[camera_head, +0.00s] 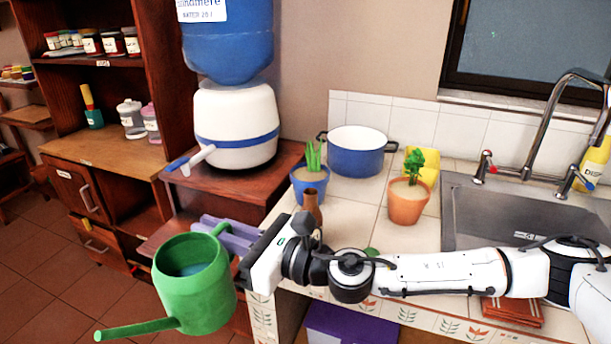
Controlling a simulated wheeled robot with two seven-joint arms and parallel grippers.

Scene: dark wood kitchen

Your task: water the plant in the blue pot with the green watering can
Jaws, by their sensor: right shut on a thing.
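The green watering can (195,292) is held off the counter's left front corner, with its spout pointing to the lower left and water visible inside. My right gripper (226,236) is shut on the can's handle at its right side. The blue pot (309,189) with a spiky green plant (314,156) stands on the tiled counter, behind and to the right of the can. The can's spout points away from the pot. My left gripper is not in view.
A terracotta pot (407,205) with a leafy plant stands right of the blue pot. A blue cooking pot (356,160) is behind. A brown bottle (311,206) stands close in front of the blue pot. A water dispenser (236,125) is at the left; the sink (520,215) is right.

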